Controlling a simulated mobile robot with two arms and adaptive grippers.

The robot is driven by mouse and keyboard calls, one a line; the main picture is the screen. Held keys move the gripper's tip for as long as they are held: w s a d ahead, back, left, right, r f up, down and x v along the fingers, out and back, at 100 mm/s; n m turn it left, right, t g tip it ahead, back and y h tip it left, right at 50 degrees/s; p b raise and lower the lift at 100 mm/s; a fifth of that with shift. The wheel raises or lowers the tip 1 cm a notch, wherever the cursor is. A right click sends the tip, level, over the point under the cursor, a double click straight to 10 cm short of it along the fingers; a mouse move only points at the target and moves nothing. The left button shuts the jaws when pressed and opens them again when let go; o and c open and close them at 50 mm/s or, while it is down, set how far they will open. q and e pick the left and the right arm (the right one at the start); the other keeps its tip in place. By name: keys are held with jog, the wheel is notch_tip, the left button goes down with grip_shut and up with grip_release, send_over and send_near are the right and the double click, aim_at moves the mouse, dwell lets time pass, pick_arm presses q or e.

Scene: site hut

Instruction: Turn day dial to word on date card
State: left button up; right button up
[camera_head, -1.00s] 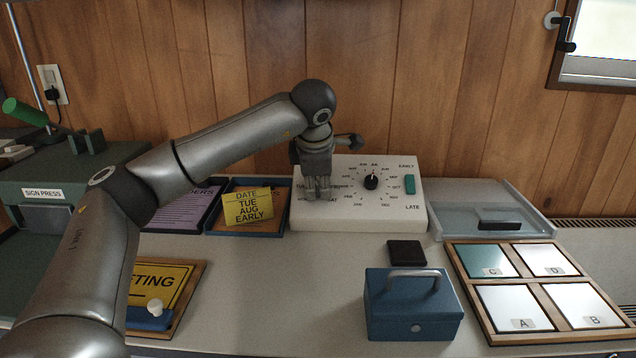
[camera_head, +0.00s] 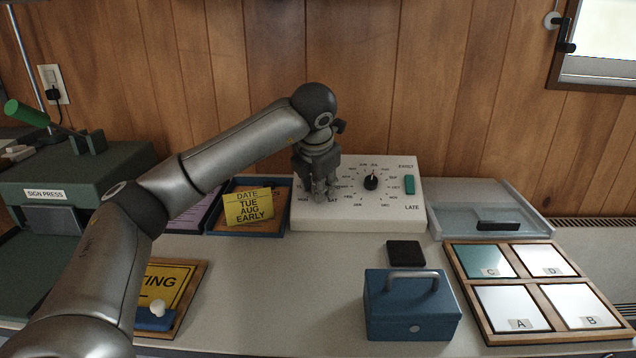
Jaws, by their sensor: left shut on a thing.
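The white dial box (camera_head: 400,214) stands against the back of the counter. My left gripper (camera_head: 319,198) points down over its left part and is shut on the day dial, which the fingers and wrist hide along with most of its words. The black month dial (camera_head: 371,181) is free, ringed by month words, with a green slide switch (camera_head: 409,185) between EARLY and LATE at its right. The yellow date card (camera_head: 248,206) reads DATE, TUE, AUG, EARLY and leans in a blue tray (camera_head: 222,230). My right gripper is out of view.
A black pad (camera_head: 406,253) and a blue cash box (camera_head: 412,308) stand in front of the dial box. To the right are a clear-lidded tray (camera_head: 490,232) and a wooden rack of lettered panels (camera_head: 463,283). A sign press (camera_head: 60,180) stands left. The middle counter is clear.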

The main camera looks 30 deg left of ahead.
pick_arm(q)
jog(key=shift+n, duration=0.3)
dwell(0.4)
jog(key=o, duration=1.1)
jog(key=shift+c, duration=0.2)
jog(key=shift+r, duration=0.1)
jog(key=v, duration=1.2)
jog(key=shift+d, duration=0.1)
